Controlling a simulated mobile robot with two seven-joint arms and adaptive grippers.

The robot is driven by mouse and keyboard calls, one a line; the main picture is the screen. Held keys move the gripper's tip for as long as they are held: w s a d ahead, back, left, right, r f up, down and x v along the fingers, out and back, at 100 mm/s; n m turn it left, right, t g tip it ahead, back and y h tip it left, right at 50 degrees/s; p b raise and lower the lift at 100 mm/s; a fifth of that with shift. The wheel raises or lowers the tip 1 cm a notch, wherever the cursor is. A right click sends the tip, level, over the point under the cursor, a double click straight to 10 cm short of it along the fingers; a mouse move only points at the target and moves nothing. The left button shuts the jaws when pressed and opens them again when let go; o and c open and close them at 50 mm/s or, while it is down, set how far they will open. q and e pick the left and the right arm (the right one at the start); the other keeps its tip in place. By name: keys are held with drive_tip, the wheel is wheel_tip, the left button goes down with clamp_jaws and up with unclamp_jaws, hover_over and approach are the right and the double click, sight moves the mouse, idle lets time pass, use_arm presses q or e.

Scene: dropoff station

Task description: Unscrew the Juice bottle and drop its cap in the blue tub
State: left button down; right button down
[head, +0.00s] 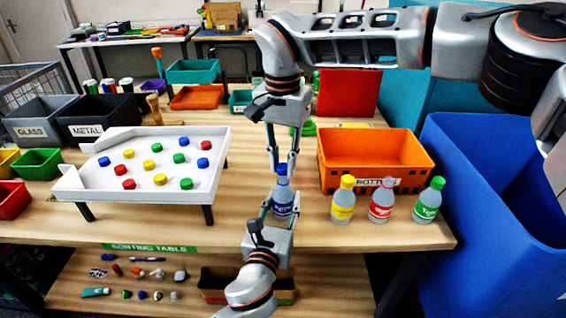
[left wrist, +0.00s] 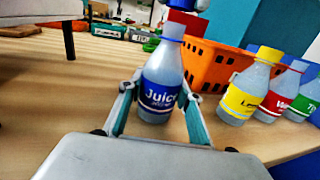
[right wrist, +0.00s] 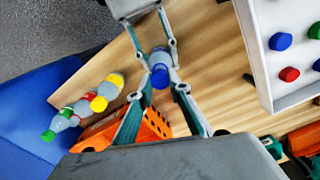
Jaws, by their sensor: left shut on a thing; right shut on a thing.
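The Juice bottle (head: 283,203), clear with a blue label, stands upright near the table's front edge. It also shows in the left wrist view (left wrist: 160,88). My left gripper (head: 280,208) is shut around its body from the front. My right gripper (head: 282,168) reaches down from above, shut on the blue cap (head: 282,170). The cap shows between its fingers in the right wrist view (right wrist: 160,76). In the left wrist view the bottle's neck looks bare, with the cap just above it at the top edge. The large blue tub (head: 448,200) stands right of the table.
An orange crate (head: 375,158) labelled BOTTLES is right of the bottle. Yellow (head: 343,200), red (head: 381,201) and green-capped (head: 429,201) bottles stand before it. A white raised tray (head: 140,135) of coloured caps stands left. My right arm spans above the crate.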

sight(283, 166)
drive_tip(key=shift+r, duration=2)
use_arm(q)
drive_tip(key=c, duration=1.4)
unclamp_jaws()
drive_tip(key=shift+o, duration=0.2)
drive_tip(key=shift+s, duration=0.15)
